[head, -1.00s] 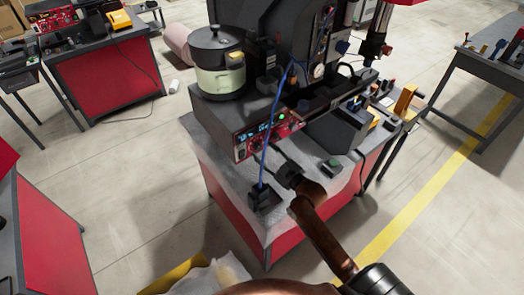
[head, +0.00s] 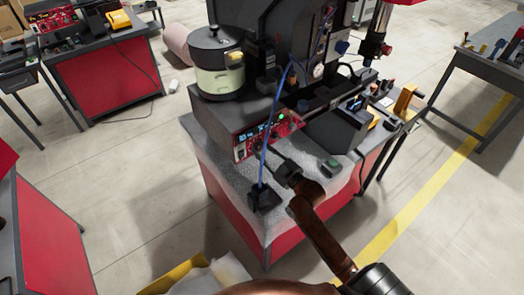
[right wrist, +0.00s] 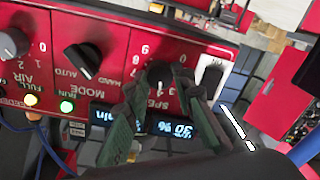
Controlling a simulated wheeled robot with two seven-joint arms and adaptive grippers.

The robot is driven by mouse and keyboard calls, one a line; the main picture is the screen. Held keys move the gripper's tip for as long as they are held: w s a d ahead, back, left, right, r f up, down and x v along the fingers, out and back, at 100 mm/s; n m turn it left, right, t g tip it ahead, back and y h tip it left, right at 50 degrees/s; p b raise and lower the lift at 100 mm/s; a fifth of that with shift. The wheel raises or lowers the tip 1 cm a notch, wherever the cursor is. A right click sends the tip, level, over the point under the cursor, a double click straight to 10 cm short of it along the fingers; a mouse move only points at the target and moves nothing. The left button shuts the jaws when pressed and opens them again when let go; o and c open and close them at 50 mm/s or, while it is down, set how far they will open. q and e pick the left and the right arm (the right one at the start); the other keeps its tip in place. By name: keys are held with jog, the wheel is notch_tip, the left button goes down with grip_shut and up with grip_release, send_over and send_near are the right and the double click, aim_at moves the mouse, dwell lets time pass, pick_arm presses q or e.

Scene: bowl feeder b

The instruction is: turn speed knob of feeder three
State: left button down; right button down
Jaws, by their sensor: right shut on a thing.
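The red control panel (head: 268,137) is on the front of the feeder unit, below the bowl (head: 217,62). In the right wrist view the panel (right wrist: 205,48) appears upside down. The speed knob (right wrist: 158,70) is dark and round, with a number scale around it. My right gripper (head: 275,156) reaches the panel from the front right. In the right wrist view its two dark green fingers (right wrist: 157,84) are shut on the knob from both sides and partly cover it. In the head view the knob cannot be made out. My left gripper is not in view.
A lit display (right wrist: 173,129) is close to the fingers. A blue cable (head: 268,130) hangs in front of the panel to a black box (head: 264,198).

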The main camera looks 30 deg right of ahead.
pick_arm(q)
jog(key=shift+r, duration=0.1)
pick_arm(e)
jog(key=m+p, duration=0.2)
jog(key=p, duration=0.1)
jog(key=shift+r, duration=0.2)
pick_arm(q)
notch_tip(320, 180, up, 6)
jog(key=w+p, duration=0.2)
jog(key=p, duration=0.1)
pick_arm(e)
jog(key=shift+f+m, duration=0.15)
jog(key=shift+m, duration=1.75)
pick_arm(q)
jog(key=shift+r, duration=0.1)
pick_arm(e)
jog(key=c, duration=1.6)
grip_release()
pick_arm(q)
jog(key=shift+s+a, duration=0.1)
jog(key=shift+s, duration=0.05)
pick_arm(e)
jog(key=shift+f, duration=0.1)
